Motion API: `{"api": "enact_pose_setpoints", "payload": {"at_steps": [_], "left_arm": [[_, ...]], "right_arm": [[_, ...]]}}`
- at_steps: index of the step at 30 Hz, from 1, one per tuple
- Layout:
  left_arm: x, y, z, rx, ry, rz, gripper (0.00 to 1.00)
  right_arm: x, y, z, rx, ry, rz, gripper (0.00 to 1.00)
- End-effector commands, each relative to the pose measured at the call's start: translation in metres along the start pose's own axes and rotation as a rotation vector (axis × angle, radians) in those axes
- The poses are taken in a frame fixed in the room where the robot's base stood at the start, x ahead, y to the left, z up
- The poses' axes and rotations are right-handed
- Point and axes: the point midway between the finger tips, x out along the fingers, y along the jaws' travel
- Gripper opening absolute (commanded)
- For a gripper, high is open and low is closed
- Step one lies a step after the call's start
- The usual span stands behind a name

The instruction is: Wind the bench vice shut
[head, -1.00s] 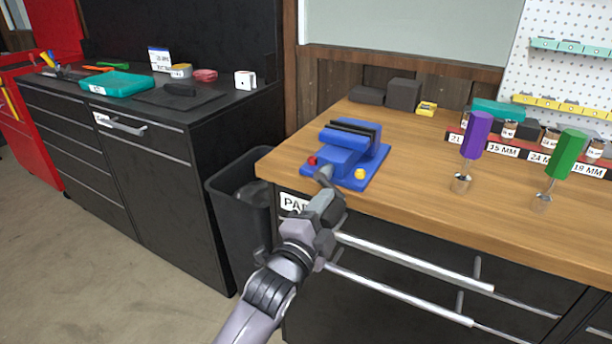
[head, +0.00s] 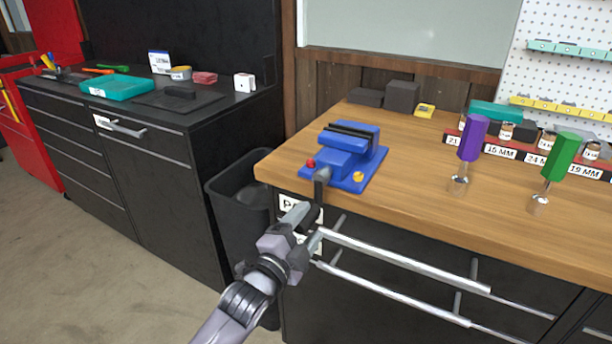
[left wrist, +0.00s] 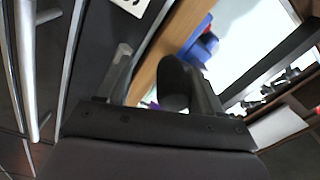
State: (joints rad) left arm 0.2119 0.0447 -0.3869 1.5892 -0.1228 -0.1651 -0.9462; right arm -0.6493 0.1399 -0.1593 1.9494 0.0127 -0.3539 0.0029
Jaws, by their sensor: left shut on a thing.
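The blue bench vice (head: 345,152) sits on the front left corner of the wooden bench, its dark jaws at the top with a narrow gap between them. A grey crank handle (head: 321,186) hangs from its front over the bench edge. My left gripper (head: 309,212) is below the bench edge, shut on the handle's lower end; the fingers hide part of the grip. In the left wrist view, part of the blue vice (left wrist: 204,44) shows beyond the dark fingers. My right gripper is not in view.
The wooden bench (head: 410,185) has a purple-handled driver (head: 472,138) and a green-handled driver (head: 561,157) standing to the right. Drawer rails (head: 400,261) stick out below the bench, close to my left gripper. A black bin (head: 238,204) stands left of the bench.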

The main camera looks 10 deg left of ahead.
Motion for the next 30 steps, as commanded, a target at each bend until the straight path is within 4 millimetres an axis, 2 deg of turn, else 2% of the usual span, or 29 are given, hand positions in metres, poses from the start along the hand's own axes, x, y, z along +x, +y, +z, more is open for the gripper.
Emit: {"api": "enact_pose_setpoints", "payload": {"at_steps": [1, 4, 5, 6, 13, 26, 30], "left_arm": [[-0.006, 0.022, 0.012, 0.001, -0.027, 0.050, 0.42], [-0.005, 0.012, 0.016, 0.003, -0.029, 0.050, 0.40], [-0.004, 0.007, 0.018, 0.004, -0.029, 0.050, 0.33], [-0.003, 0.001, 0.021, 0.005, -0.028, 0.049, 0.00], [0.004, -0.033, 0.038, 0.003, -0.024, 0.039, 0.00], [0.007, -0.041, 0.042, -0.001, -0.020, 0.033, 0.00], [0.008, -0.054, 0.038, 0.001, -0.019, 0.031, 0.00]], "right_arm": [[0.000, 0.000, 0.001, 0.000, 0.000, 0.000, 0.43], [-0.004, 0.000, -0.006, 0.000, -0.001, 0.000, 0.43], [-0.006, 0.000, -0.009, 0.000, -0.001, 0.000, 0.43], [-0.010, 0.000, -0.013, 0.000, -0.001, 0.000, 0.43], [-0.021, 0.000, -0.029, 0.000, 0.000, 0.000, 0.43], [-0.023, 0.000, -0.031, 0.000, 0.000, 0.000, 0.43], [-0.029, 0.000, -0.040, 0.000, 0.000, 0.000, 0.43]]}}
